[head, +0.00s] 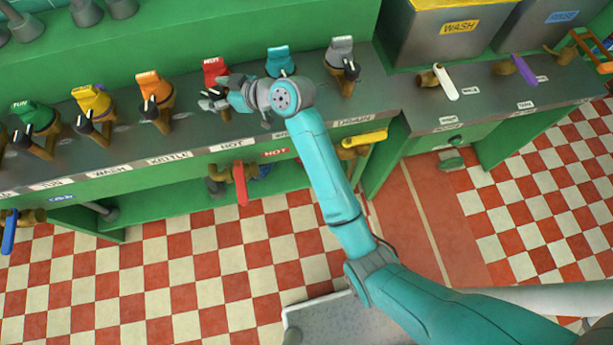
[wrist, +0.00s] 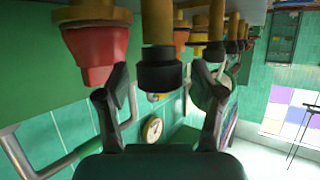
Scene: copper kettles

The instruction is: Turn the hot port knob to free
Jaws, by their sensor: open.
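The hot port (head: 214,70) is a red piece marked HOT on the counter, with its brass body mostly hidden behind my gripper in the head view. In the wrist view a red piece (wrist: 98,60) hangs at the left, as that picture looks upside down. Beside it a black knob (wrist: 158,72) sits on a brass stem (wrist: 157,22). My gripper (wrist: 160,88) is open, with one finger on each side of the black knob; I cannot tell whether they touch it. In the head view my gripper (head: 210,101) is at the hot port, above the HOT label (head: 232,145).
Similar orange (head: 149,85), yellow (head: 92,98) and green (head: 34,114) ports stand left; teal (head: 280,60) and grey (head: 341,50) ports stand right, close to my arm. A red lever (head: 241,184) and yellow lever (head: 364,139) stick out from the counter (head: 195,140) front.

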